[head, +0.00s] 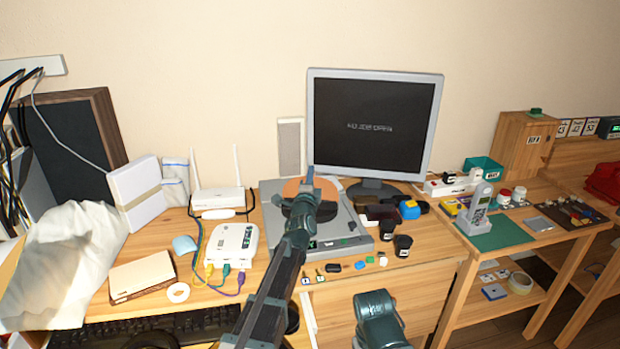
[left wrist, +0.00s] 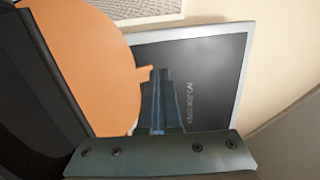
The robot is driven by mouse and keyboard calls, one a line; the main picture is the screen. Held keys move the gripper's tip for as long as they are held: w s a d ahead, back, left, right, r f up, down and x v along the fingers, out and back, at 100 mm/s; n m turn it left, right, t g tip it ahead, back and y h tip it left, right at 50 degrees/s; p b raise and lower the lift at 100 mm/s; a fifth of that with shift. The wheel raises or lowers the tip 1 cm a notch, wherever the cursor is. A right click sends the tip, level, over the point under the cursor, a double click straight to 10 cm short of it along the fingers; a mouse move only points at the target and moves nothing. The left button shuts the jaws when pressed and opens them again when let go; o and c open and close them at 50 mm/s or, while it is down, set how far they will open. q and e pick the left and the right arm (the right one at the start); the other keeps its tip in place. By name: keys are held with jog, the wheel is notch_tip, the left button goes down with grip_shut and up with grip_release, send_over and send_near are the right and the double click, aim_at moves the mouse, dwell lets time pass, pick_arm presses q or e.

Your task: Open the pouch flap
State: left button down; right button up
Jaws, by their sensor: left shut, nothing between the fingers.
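The pouch flap shows as an orange rounded panel (head: 291,187) on the grey flat device in front of the monitor. In the left wrist view the orange panel (left wrist: 90,60) fills the upper left, with a small tab on its right edge. A black part lies at its left; I cannot tell if it is the pouch body. My left gripper (head: 310,174) is shut and empty, in front of the orange panel in the head view. In the wrist view its fingertips (left wrist: 160,72) are close to the tab; contact is unclear. My arm hides part of the pouch.
The monitor (head: 373,120) stands behind the grey device (head: 348,235). A white router (head: 217,198) and white cable box (head: 232,246) are left. Dark cups (head: 403,246) and small parts are right. My right arm shows at the bottom.

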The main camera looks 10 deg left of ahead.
pick_arm(q)
jog(key=shift+w, duration=0.55)
jog(key=shift+s, duration=0.1)
